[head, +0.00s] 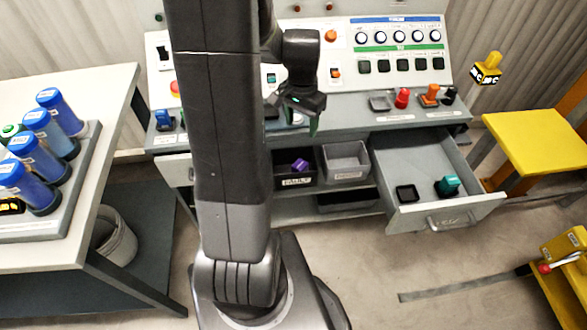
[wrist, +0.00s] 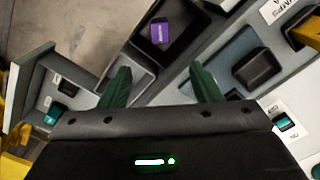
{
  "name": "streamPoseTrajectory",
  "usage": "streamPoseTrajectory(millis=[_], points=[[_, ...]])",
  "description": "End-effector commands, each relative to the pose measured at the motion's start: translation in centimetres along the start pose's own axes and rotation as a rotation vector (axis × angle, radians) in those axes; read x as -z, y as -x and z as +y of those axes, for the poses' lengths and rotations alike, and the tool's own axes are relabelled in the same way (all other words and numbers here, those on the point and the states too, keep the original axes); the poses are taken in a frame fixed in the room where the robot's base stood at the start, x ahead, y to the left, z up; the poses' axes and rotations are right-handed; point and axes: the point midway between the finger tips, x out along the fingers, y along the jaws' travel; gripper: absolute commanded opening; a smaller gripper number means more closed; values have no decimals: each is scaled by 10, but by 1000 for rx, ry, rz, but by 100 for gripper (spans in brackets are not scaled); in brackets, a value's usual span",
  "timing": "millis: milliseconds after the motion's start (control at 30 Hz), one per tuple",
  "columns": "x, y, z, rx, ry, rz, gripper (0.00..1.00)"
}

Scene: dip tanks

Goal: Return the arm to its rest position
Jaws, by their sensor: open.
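My gripper (head: 313,120) hangs from my dark arm in front of the control console (head: 352,125) in the head view. Its fingers point down, near the console's front edge. In the wrist view, the two green fingers of my gripper (wrist: 160,84) stand apart with nothing between them. My upper arm fills the centre of the head view and hides part of the console.
A drawer (head: 410,214) stands open, holding a teal item (head: 447,186). A dark bin (head: 281,177) below the console holds a purple block (head: 300,166), also in the wrist view (wrist: 160,33). A grey bin (head: 346,173) is beside it. A yellow stool (head: 536,142) stands right.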

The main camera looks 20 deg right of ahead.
Motion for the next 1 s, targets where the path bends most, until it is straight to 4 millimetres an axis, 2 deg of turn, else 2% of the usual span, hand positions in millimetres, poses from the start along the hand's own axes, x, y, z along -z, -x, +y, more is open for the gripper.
streamPoseTrajectory(millis=[233,367,1000], points=[[0,-3,0,0,0,-1,58],[0,-15,0,-2,0,-3,58],[-1,-120,0,-2,0,-4,58]])
